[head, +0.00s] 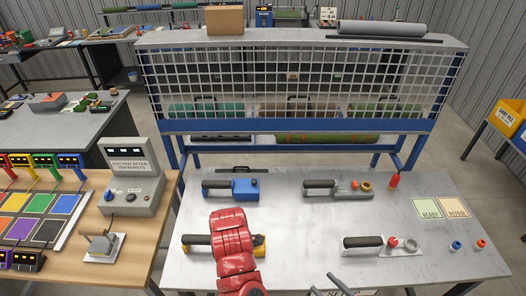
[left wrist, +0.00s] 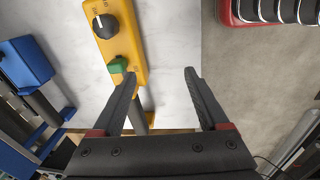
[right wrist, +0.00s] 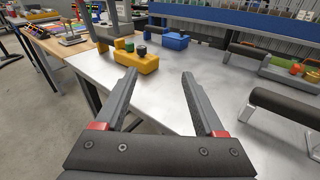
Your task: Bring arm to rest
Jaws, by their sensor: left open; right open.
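My left gripper (left wrist: 159,72) is open with nothing between its fingers. In the left wrist view, its left fingertip overlaps the yellow tool (left wrist: 124,45), which has a black dial and a green knob; I cannot tell whether they touch. In the head view my red arm covers the middle of that tool (head: 259,246), and the left fingers are hidden. My right gripper (head: 332,288) is open and empty at the front edge of the metal table (head: 300,225). The right wrist view shows its fingers (right wrist: 159,74) apart, with the table top beyond.
A blue tool (head: 245,188), a grey tool with an orange knob (head: 345,188) and a black-handled tool (head: 363,242) lie on the table. READY and REPAIR cards (head: 441,208) lie at right. A grey control box (head: 131,185) stands at left. A mesh rack (head: 300,80) stands behind.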

